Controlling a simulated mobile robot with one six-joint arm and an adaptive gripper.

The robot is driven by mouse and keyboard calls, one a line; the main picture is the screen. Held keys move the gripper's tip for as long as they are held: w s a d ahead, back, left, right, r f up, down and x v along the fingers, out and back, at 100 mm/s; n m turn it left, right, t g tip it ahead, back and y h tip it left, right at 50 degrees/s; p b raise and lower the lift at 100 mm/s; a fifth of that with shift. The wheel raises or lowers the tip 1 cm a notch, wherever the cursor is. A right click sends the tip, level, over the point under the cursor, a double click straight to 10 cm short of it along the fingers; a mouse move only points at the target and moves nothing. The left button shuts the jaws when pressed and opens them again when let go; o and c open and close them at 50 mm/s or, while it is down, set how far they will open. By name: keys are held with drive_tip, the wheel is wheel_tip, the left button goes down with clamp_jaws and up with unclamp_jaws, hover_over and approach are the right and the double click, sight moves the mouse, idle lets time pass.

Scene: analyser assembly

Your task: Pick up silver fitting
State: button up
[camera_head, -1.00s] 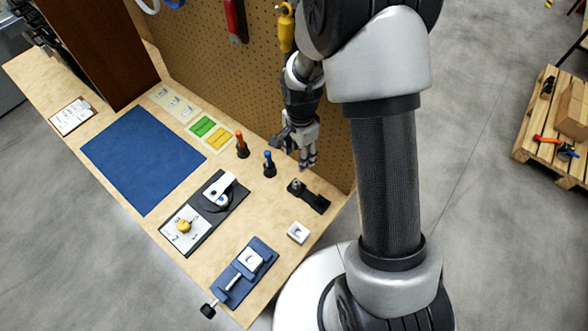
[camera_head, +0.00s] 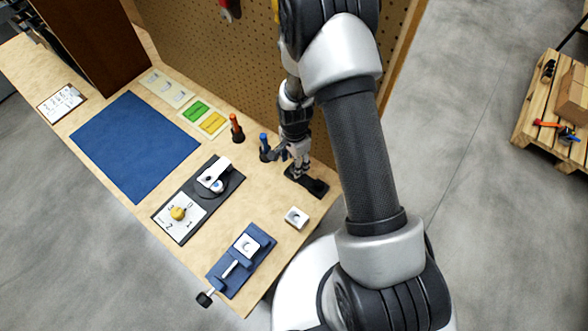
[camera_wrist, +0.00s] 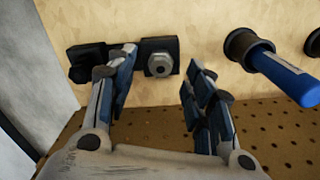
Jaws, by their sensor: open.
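The silver fitting (camera_wrist: 159,65) shows in the wrist view as a round metal piece with a hole, seated on one end of a black base (camera_wrist: 157,47). My gripper (camera_wrist: 162,78) is open, and the fitting appears between its fingertips, closer to the left finger. I cannot tell how much height is left between them. In the head view my gripper (camera_head: 300,171) points down over the black base (camera_head: 316,186) and hides the fitting.
A blue-handled tool (camera_wrist: 280,78) stands in a dark holder beside the gripper. An orange-handled tool (camera_head: 236,128) is farther left. The pegboard (camera_head: 215,70) rises close behind. A white square block (camera_head: 296,217) and a blue fixture (camera_head: 243,262) lie toward the front.

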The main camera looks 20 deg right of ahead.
wheel_tip(320, 180, down, 3)
drive_tip(key=shift+r, duration=0.2)
drive_tip(key=shift+c, duration=0.3)
drive_tip(key=c, duration=1.1)
